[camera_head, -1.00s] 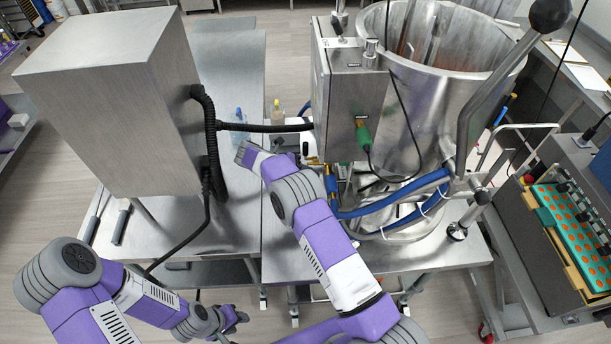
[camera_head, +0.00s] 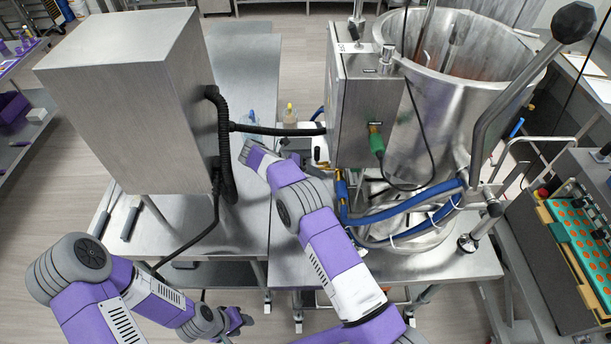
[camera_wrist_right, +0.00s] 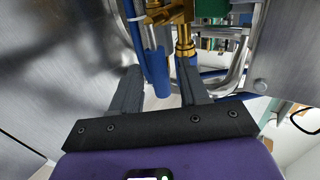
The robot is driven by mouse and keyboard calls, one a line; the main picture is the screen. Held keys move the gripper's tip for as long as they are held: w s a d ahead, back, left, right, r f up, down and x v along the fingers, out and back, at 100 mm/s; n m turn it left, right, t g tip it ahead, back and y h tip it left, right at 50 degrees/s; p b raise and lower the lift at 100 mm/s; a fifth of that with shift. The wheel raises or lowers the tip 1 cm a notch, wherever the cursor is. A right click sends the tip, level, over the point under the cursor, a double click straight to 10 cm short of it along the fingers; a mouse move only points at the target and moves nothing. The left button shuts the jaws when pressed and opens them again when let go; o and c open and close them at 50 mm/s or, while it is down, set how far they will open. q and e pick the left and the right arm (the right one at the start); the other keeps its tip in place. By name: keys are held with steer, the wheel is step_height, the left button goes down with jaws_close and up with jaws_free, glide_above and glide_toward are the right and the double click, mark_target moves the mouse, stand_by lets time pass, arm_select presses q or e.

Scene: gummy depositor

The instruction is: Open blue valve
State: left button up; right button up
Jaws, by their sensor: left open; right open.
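The blue valve handle (camera_wrist_right: 159,68) is a blue lever in the right wrist view, hanging beside a brass valve body (camera_wrist_right: 184,44). My right gripper (camera_wrist_right: 160,80) is open, with its two dark fingers on either side of the blue handle. I cannot tell whether either finger touches it. In the head view, brass fittings (camera_head: 341,186) show by the steel pot, but I cannot clearly make out the blue handle, and my right gripper's fingers do not show there. My left gripper (camera_head: 243,322) is open and empty, low in front of the table edge.
The steel pot (camera_head: 440,110) and its control box (camera_head: 358,110) stand right of my right arm. Blue hoses (camera_head: 400,209) run at the pot's foot. A large steel box (camera_head: 125,95) with black cables stands left. A steel wall (camera_wrist_right: 60,70) is close in the wrist view.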

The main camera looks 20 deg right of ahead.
steer(key=shift+b+v, duration=0.4)
steer(key=shift+v, duration=2.25)
